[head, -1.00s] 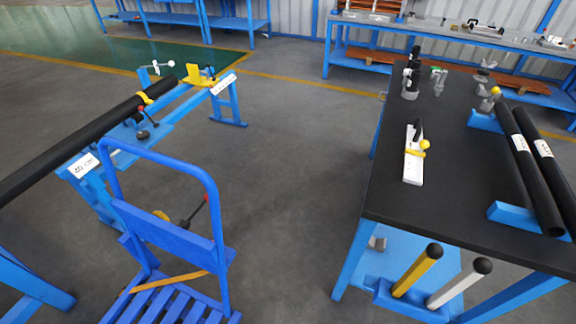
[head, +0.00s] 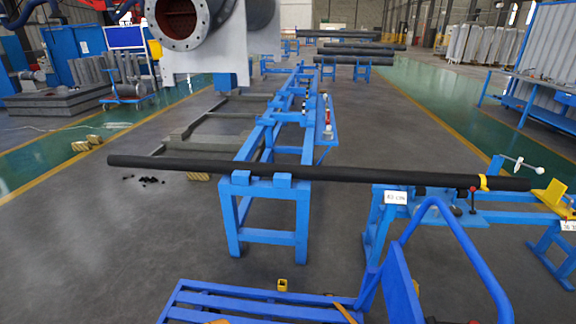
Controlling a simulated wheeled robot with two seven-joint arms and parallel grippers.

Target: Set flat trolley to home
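The blue flat trolley (head: 265,299) is at the bottom of the head view. Its slatted deck lies low at the bottom centre, cut off by the lower edge. Its bent tube handle (head: 475,262) rises at the lower right. A small yellow piece (head: 282,285) shows at the deck's far edge. Neither of my grippers is in view, and nothing is seen touching the trolley.
A long black pipe (head: 330,173) crosses on blue stands (head: 265,190) just beyond the trolley. A large flanged shell (head: 182,22) stands at the far left. Yellow blocks (head: 83,145) lie on the floor at left. Grey floor left of the trolley is clear.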

